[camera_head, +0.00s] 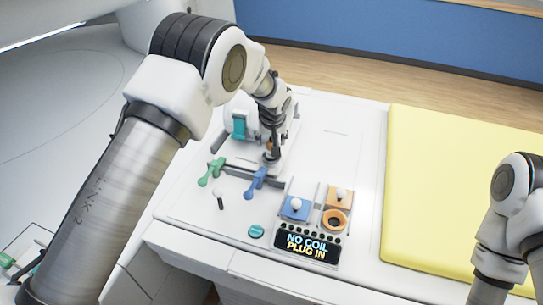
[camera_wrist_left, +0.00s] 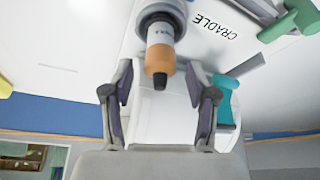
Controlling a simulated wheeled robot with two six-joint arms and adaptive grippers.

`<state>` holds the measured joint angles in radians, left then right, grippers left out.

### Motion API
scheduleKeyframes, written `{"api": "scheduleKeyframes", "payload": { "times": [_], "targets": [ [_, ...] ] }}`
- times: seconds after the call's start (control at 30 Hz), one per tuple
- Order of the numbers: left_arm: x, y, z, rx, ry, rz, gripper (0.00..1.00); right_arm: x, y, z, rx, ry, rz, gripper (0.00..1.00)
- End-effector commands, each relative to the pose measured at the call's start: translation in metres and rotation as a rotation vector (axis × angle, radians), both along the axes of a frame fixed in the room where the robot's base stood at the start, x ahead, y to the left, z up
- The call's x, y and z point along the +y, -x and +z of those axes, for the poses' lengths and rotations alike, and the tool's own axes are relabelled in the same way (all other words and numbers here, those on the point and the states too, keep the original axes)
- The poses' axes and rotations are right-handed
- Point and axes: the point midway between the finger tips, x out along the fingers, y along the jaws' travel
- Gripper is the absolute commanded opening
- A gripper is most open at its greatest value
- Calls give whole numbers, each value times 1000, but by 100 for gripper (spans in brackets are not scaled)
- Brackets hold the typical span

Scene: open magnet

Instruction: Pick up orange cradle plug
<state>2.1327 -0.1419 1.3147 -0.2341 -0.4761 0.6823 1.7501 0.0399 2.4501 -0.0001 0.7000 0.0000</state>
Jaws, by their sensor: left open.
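The orange cradle plug (camera_wrist_left: 160,58) shows in the left wrist view as a pale cylinder with an orange band and a dark tip pointing toward the camera. The word CRADLE is printed on the white surface beside it. My left gripper (camera_wrist_left: 161,98) is open, with its two fingers apart on either side of the dark tip; I cannot tell whether they touch it. In the head view, my left gripper (camera_head: 271,153) is above the white holder at the back of the console, and the plug is mostly hidden there. My right gripper is out of view.
Green (camera_head: 210,171) and blue (camera_head: 256,180) handles stand close by my left gripper. A blue socket block (camera_head: 296,211), an orange ring socket (camera_head: 336,219) and a display (camera_head: 306,247) reading "NO COIL PLUG IN" are nearer. A yellow pad (camera_head: 450,190) lies right.

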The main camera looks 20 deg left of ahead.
Motion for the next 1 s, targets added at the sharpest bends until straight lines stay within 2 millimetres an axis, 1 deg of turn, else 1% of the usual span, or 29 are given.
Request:
{"api": "scheduleKeyframes", "payload": {
  "times": [0.03, 0.1, 0.33, 0.37, 0.4, 0.47, 0.5, 0.53, 0.87, 1.0],
  "targets": [
    [1, -3, -15, 1, 0, 0, 58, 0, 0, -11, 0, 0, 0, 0],
    [2, -7, -22, 0, 0, 0, 58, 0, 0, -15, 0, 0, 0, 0],
    [3, -9, -22, 0, 0, 0, 58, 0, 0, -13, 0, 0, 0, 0],
    [3, -9, -22, 0, 0, 0, 55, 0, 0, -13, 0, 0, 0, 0],
    [3, -9, -22, 0, 0, 0, 40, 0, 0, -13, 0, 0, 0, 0],
    [3, -9, -22, 0, 0, 0, 19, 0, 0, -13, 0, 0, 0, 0],
    [3, -8, -22, 0, 0, 0, 5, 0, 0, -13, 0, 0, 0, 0],
    [3, -8, -22, 0, 0, 0, 0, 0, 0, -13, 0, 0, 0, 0],
    [3, -8, -22, 0, 0, 0, 0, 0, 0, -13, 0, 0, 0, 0],
    [4, -8, -18, 0, 1, 0, 0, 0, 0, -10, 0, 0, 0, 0]
  ]
}}
